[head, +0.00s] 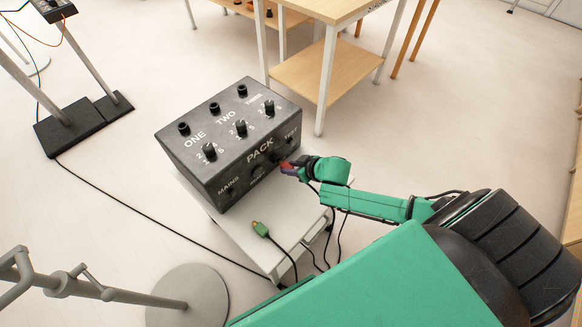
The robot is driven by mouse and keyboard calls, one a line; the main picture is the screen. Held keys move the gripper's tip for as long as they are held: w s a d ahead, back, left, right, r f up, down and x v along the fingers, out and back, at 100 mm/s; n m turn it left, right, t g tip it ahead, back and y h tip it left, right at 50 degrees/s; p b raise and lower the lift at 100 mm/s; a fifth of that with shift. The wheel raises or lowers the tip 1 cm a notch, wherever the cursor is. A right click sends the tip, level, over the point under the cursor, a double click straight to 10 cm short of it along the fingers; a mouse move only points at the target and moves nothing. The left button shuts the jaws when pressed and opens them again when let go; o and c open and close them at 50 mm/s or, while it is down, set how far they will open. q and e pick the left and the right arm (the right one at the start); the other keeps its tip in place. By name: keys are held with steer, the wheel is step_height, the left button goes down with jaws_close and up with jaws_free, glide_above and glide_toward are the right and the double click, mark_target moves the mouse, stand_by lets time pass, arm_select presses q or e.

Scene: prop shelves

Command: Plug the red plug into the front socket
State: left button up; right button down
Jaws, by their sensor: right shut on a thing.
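A black box (222,160) marked PACK stands on a small white stand. Its front face carries dark round fittings, with lettering such as MAINS and TEST beside them. My right gripper (291,168) is shut on the red plug (286,168), just in front of the right half of this face. The plug's tip is close to a dark fitting under the word PACK. I cannot tell whether it touches or enters it. The gripper hides part of the plug and of the face. My left gripper is not in view.
A green plug (260,229) with a black cable lies on the white stand (244,250). Several cables hang at the stand's right edge. A wooden table (318,10) stands behind, and a grey round base (187,297) is at the lower left.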

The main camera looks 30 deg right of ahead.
steer(key=shift+w+a, duration=0.3)
steer(key=shift+w, duration=0.55)
stand_by(1.7)
steer(key=shift+w+a+r+p, duration=0.1)
steer(key=shift+w+r+p, duration=0.1)
steer(key=shift+p, duration=0.15)
stand_by(0.8)
steer(key=shift+c, duration=2.3)
jaws_free()
steer(key=shift+w+f, duration=0.1)
steer(key=shift+f, duration=0.1)
steer(key=shift+r, duration=0.1)
steer(key=p+v, duration=0.4)
steer(key=v, duration=1)
steer(key=shift+s, duration=0.25)
